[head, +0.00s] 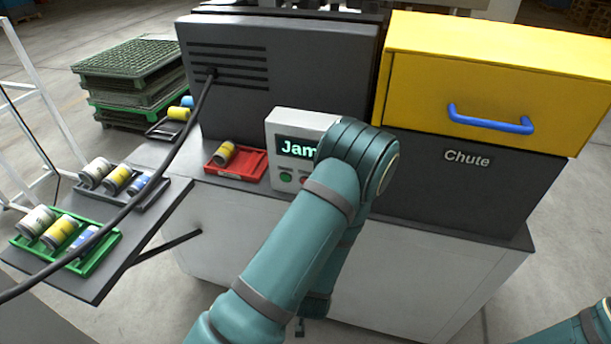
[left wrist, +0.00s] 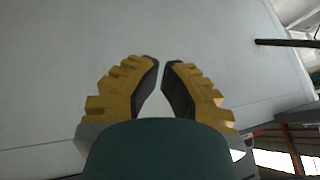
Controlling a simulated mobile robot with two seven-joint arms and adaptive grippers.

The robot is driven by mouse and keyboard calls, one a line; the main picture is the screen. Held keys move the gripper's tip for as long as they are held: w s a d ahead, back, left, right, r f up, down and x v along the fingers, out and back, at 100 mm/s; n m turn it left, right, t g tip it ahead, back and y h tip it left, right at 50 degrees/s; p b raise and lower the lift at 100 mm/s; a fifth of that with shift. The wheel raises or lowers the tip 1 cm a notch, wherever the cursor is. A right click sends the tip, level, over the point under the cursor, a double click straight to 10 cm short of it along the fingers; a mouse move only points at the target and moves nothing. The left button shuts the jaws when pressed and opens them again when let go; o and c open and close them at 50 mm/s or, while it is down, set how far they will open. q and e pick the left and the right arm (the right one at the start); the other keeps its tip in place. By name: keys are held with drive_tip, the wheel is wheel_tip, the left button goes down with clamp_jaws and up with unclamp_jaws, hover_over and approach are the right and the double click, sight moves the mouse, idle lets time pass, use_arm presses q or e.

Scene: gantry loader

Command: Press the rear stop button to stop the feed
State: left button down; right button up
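A light grey control box (head: 290,122) stands on the machine's worktop, its screen (head: 292,147) partly covered by my arm and reading "Jam". A green button (head: 286,177) is below the screen, and a sliver of red (head: 304,180) shows beside it at my arm's edge. I see nothing marked as the rear stop button. My left arm crosses the front of the machine and hides its own gripper in the head view. In the left wrist view my left gripper (left wrist: 161,63) is empty, fingertips slightly apart, facing a plain pale surface. My right gripper is out of view.
A red tray (head: 255,168) with a can sits left of the box. Dark and green trays (head: 112,240) with cans rest on the left shelf. A black cable (head: 165,160) crosses there. A yellow cover (head: 480,60) with a blue handle (head: 490,121) tops the chute (head: 440,190) at right.

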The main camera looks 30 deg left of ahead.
use_arm(q)
drive_tip(key=w+a+r+t+y+p, duration=0.1)
drive_tip(key=w+a+r+t+y, duration=0.2)
drive_tip(key=r, duration=0.6)
drive_tip(key=w+a+r+t+y+p, duration=0.1)
drive_tip(key=w+a+r+t+y, duration=0.1)
drive_tip(key=a+r+y, duration=0.3)
wheel_tip(320, 180, up, 5)
drive_tip(key=shift+w+f+m+t, duration=0.15)
drive_tip(key=shift+w+m+t, duration=0.2)
drive_tip(key=shift+w, duration=0.4)
drive_tip(key=shift+w+a, duration=0.3)
drive_tip(key=shift+w, duration=1.1)
drive_tip(key=shift+w+a, duration=0.35)
drive_tip(key=shift+w, duration=1.1)
drive_tip(key=shift+w+a, duration=0.3)
drive_tip(key=shift+w, duration=1.1)
drive_tip(key=shift+w, duration=0.15)
drive_tip(key=shift+w+a, duration=0.1)
drive_tip(key=shift+w, duration=0.15)
